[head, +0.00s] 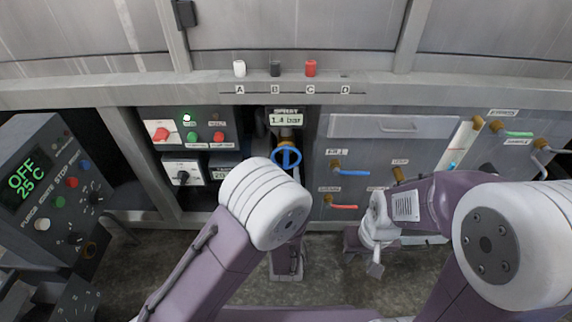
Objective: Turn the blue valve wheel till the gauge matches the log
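The blue valve wheel (287,157) is on a brass fitting in the middle bay, partly covered by my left arm's white joint. The gauge (285,119) above it is a small display that seems to read 1.4, with a unit too small to read surely. I cannot pick out a readable log. My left gripper (287,274) seems to be low in front of the bay, below the wheel and apart from it, mostly hidden by my arm. My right gripper (375,268) hangs low to the right of the wheel, clear of it. Its fingers are too small to judge.
A shelf holds white (239,68), dark (275,68) and red (310,67) pieces above letters A to D. A switch panel (222,126) is left of the wheel. The right panel (372,150) has several coloured levers. A control console (40,185) stands far left.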

